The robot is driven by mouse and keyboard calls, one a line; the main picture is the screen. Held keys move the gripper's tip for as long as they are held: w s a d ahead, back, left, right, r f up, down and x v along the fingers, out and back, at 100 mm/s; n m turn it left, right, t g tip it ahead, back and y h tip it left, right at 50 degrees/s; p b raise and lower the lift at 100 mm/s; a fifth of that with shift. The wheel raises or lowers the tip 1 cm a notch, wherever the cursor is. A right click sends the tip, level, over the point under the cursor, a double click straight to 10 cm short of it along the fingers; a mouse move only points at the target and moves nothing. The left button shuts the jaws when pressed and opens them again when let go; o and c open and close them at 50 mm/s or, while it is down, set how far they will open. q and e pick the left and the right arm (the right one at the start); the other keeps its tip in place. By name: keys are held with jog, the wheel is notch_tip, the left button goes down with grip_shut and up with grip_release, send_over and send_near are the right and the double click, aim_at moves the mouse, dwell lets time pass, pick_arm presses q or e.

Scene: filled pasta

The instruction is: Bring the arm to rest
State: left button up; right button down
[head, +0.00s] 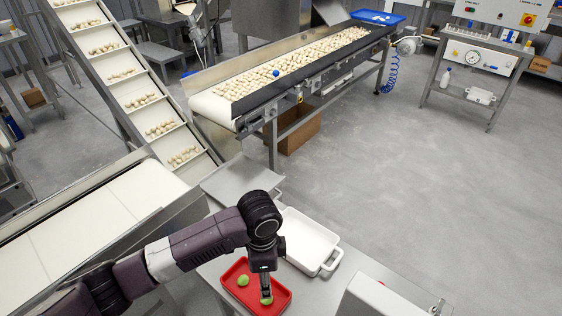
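My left arm reaches in from the lower left, and its gripper (265,292) points down over a small red tray (230,271). One green round piece (243,280) lies in the tray, left of the gripper. A second green piece (266,301) is right at the fingertips; I cannot tell whether the fingers touch or hold it. The fingers are too small to show whether they are open or shut. My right gripper is not in view.
A white tray with handles (310,240) stands behind the red tray on the metal table (215,272). A grey box (380,298) is at the front right. Behind are a cleated conveyor (125,65) and a belt of pasta with a blue ball (276,73). The floor at right is open.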

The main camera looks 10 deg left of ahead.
pick_arm(q)
jog(key=s+d+n+t+h, duration=0.25)
jog(key=s+d+n, duration=0.25)
jog(key=s, duration=0.3)
jog(key=s+a+n+t+y, duration=0.1)
jog(key=s+a+n, duration=0.35)
jog(key=a, duration=0.45)
jog(key=s+a+n+y, duration=0.1)
jog(key=s+a+n, duration=0.35)
jog(key=a, duration=0.45)
notch_tip(320, 180, down, 28)
jog(key=s+g, duration=0.1)
jog(key=s, duration=0.2)
jog(key=s+a+f+g, duration=0.1)
jog(key=s+a+f, duration=0.1)
jog(key=s+f, duration=1.2)
jog(key=shift+s+a+f+m, duration=0.2)
jog(key=shift+s+f+m, duration=0.2)
jog(key=shift+s, duration=0.7)
